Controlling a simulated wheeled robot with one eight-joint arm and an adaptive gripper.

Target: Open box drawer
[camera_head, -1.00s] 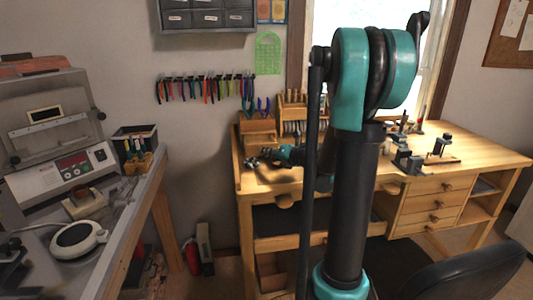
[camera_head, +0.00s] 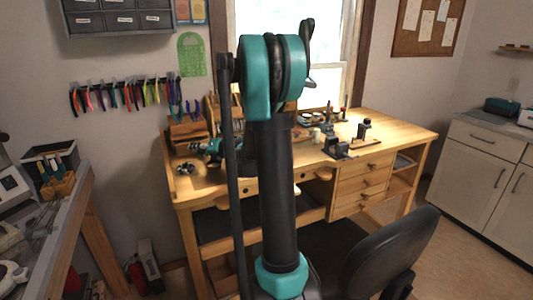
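A wooden workbench (camera_head: 400,137) stands ahead under the window. Its right side has a stack of 3 drawers with small knobs, all looking closed; one is the top drawer (camera_head: 366,167). A small wooden box unit (camera_head: 188,131) stands on the bench's back left; I cannot tell which drawer is the box drawer. My arm rises through the middle and hides part of the bench. The teal wrist end of my arm shows low over the bench's left part. My gripper (camera_head: 187,168) seems to be the small dark shape left of it; its fingers are too small to read.
A dark chair (camera_head: 390,250) stands close at the front right of the bench. A grey-topped table (camera_head: 70,200) is at the left, a fire extinguisher (camera_head: 138,275) on the floor. White cabinets (camera_head: 480,160) stand at the far right, with open floor before them.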

